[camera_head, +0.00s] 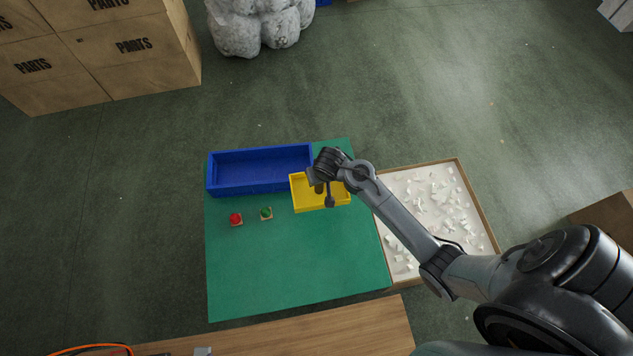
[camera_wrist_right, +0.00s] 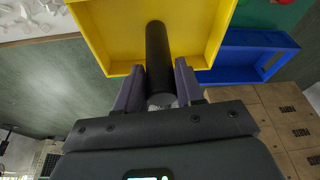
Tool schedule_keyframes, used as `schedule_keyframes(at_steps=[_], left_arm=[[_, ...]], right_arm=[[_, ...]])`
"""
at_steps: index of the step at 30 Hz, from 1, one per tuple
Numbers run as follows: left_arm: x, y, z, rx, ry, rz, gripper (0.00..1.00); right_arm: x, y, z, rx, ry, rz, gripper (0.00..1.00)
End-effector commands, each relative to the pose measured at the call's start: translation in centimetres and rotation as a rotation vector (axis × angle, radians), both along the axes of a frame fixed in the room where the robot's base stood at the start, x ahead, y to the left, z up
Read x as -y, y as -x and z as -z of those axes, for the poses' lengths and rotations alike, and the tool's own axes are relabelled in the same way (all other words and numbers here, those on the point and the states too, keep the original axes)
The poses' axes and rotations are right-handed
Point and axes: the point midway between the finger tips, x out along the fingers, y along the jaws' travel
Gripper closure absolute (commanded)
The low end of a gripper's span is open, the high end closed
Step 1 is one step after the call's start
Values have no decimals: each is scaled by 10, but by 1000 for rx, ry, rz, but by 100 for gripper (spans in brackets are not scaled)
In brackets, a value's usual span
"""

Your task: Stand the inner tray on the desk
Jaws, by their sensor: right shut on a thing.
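The yellow inner tray (camera_head: 302,203) is a shallow open box over the back right of the green desk (camera_head: 285,265). It also fills the top of the right wrist view (camera_wrist_right: 110,25), with a black upright handle (camera_wrist_right: 158,45) in it. My right gripper (camera_head: 319,186) is shut on this handle, one finger on each side of it in the wrist view (camera_wrist_right: 159,85). The tray looks about level, beside the front right corner of the blue tray. I cannot tell whether its underside touches the desk. The arm hides part of it. My left gripper is not in view.
The long blue tray (camera_head: 228,188) lies along the desk's back edge. A red button (camera_head: 236,219) and a green button (camera_head: 266,213) sit in front of it. A wood-framed bin of white pieces (camera_head: 478,203) adjoins the right side. The front of the desk is clear.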

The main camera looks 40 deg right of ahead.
Motion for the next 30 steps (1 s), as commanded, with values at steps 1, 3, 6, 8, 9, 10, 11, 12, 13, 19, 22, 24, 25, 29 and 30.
schedule_keyframes(at_steps=[1, 3, 6, 8, 9, 10, 11, 12, 13, 19, 22, 24, 25, 29, 30], left_arm=[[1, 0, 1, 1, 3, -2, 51], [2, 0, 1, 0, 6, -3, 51], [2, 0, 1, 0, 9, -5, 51], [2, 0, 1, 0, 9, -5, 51], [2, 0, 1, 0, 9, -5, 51], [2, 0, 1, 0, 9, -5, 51], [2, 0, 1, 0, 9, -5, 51], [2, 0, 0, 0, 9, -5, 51], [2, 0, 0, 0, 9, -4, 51], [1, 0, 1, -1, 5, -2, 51], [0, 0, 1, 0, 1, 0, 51], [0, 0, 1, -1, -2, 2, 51], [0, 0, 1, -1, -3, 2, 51], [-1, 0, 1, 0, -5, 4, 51], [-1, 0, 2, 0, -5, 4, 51]], right_arm=[[0, -6, 3, 0, 1, 0, 100], [-1, -11, 6, 0, 0, 0, 100], [-1, -15, 8, 1, 0, 1, 100], [-1, -16, 11, 0, 1, 1, 100], [-1, -16, 14, -2, 1, 1, 100], [-1, -16, 17, -2, 2, 0, 100], [-1, -15, 20, -2, 2, 0, 100], [-1, -15, 26, -3, 2, 1, 100], [-1, -15, 30, -2, 2, 1, 100], [-1, -15, 48, 0, 1, 0, 100], [-1, -15, 49, 1, 0, 1, 100], [-1, -15, 49, 1, 0, 1, 100], [-1, -15, 49, 1, 0, 1, 100], [-2, -15, 50, 1, 0, 1, 100], [-1, -15, 51, 1, 0, 1, 100]])
